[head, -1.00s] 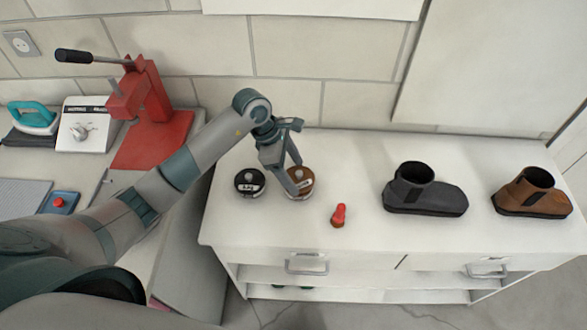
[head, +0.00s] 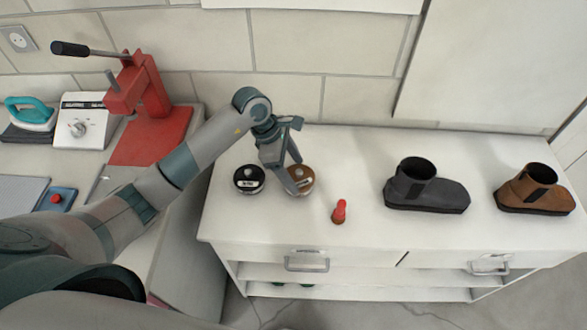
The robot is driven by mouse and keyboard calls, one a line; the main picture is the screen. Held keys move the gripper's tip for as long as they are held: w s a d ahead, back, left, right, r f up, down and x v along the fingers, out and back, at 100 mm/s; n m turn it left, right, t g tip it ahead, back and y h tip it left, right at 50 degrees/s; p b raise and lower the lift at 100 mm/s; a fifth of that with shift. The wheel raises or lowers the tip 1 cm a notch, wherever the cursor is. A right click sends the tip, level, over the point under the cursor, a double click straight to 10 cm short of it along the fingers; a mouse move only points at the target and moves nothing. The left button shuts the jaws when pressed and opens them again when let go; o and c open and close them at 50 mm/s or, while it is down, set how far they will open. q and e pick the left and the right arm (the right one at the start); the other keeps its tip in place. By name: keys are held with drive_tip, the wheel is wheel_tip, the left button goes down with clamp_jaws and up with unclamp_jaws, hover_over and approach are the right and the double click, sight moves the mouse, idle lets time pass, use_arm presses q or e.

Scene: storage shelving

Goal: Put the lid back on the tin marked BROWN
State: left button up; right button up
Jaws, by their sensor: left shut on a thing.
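The brown-topped tin (head: 304,186) stands on the white cabinet top. A brown lid with a pale knob shows at its top, and I cannot tell whether it is fully seated. My left gripper (head: 295,178) reaches down over the tin's left side, shut on the lid at its knob. Its fingers hide part of the lid and tin. A similar tin with a black top (head: 249,180) and a pale label stands just to the left, apart from the gripper. My right gripper is not in view.
A small red-topped brush or bottle (head: 339,211) stands right of the tins. A grey boot (head: 428,190) and a brown boot (head: 533,192) stand farther right. A red press (head: 140,95) is on the left bench. The white cabinet top (head: 345,160) is clear behind.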

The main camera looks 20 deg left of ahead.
use_arm(q)
drive_tip(key=shift+b, duration=0.5)
idle(1.1)
drive_tip(key=shift+f+b, duration=0.15)
drive_tip(key=shift+b, duration=0.6)
idle(1.3)
idle(0.3)
drive_tip(key=o, duration=1.3)
drive_tip(key=shift+r+p, duration=1.55)
drive_tip(key=shift+r, duration=1.95)
drive_tip(key=shift+c, duration=0.3)
